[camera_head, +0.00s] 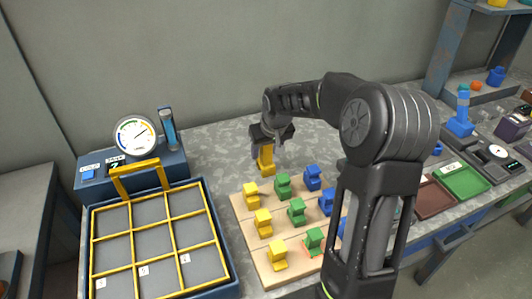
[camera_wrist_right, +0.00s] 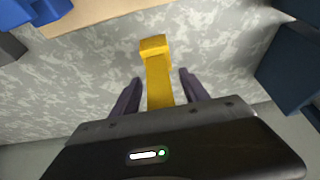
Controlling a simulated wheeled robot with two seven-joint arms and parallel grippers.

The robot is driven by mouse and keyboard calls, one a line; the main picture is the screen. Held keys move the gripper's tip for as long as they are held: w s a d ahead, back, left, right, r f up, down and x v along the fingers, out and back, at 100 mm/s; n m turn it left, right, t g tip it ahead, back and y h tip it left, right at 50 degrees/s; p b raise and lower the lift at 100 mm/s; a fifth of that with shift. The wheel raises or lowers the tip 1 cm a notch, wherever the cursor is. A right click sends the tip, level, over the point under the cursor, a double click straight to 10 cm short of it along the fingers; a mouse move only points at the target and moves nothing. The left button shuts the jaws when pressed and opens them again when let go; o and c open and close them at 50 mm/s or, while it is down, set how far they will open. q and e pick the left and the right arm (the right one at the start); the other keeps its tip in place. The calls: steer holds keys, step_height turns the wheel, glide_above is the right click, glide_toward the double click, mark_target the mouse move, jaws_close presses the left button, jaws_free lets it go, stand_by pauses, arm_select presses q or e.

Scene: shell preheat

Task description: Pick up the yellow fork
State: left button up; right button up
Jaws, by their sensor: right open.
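A yellow upright piece (camera_head: 266,163), which I take for the yellow fork, stands on the grey speckled counter just behind the wooden board. My right gripper (camera_head: 266,150) is right over it, pointing down. In the right wrist view the yellow piece (camera_wrist_right: 158,88) lies between the two dark fingers, with a visible gap on each side. The right gripper is open. Its fingers partly hide the piece's top in the head view. My left gripper is in neither view.
The wooden board (camera_head: 240,208) holds rows of yellow, green and blue pieces. A blue tray (camera_head: 228,262) with a yellow grid and yellow handle (camera_head: 140,178) stands left. A dial gauge (camera_head: 135,136) is behind it. Brown and green trays (camera_head: 462,181) lie right.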

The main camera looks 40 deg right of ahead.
steer(key=shift+c, duration=0.4)
jaws_close()
stand_by(0.4)
stand_by(0.8)
